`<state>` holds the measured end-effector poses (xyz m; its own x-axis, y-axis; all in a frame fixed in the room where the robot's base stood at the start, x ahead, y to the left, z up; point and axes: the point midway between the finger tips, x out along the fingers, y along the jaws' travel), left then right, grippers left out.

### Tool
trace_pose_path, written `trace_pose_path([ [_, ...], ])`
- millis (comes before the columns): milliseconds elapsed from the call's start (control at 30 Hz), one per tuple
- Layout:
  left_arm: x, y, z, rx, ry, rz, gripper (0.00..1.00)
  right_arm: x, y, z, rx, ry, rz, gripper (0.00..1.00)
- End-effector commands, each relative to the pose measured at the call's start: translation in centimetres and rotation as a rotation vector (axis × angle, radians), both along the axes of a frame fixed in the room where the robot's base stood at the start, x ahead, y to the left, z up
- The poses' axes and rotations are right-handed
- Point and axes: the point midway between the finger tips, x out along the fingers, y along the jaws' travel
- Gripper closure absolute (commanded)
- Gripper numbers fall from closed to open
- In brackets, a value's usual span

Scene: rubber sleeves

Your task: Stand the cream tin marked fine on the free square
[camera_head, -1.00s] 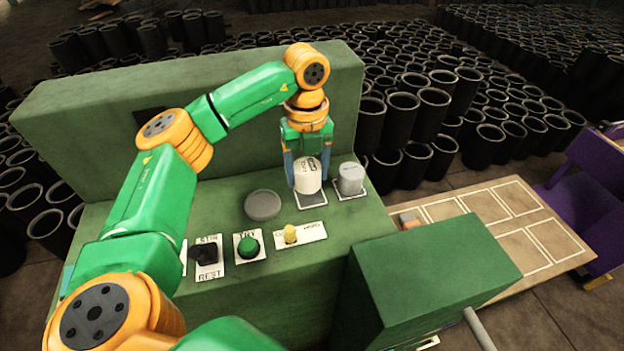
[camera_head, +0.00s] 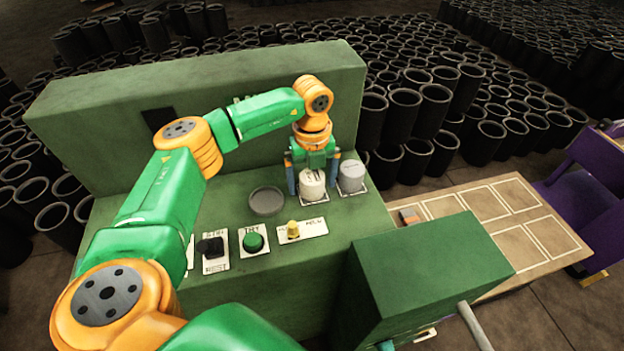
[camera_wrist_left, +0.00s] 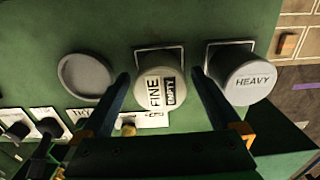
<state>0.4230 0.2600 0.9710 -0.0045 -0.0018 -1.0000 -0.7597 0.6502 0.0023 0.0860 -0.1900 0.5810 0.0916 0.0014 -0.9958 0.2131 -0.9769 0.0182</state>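The cream tin (camera_head: 312,184) stands upright on a white-edged square (camera_head: 314,203) on the green bench. A grey tin marked HEAVY (camera_wrist_left: 247,82) stands on the neighbouring square to the right, also in the head view (camera_head: 352,175). My right gripper is not in view.
A round grey dish (camera_head: 267,201) lies left of the cream tin. In front are a black switch (camera_head: 210,247), a green button (camera_head: 252,241) and a yellow knob (camera_head: 293,229). A green upright panel (camera_head: 90,110) rises behind. The right finger is close to the grey tin.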

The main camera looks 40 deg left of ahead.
Motion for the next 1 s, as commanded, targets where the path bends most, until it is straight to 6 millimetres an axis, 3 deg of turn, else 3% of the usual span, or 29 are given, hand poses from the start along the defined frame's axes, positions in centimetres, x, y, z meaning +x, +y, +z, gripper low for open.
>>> trace_pose_path([
  [133,0.0,0.0,0.6,0.000,-0.001,0.000,0.02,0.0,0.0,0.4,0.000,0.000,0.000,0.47],
  [233,0.1,0.0,1.6,0.000,-0.005,0.000,0.02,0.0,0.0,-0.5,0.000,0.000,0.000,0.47],
  [500,0.1,0.0,8.0,-0.001,-0.006,0.001,0.02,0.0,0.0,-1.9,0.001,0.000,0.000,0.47],
  [700,0.1,0.0,11.7,-0.001,-0.002,0.001,0.02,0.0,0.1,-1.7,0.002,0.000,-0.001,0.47],
  [1000,0.1,0.0,12.4,0.000,0.000,0.000,0.02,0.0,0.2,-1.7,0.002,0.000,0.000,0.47],
])
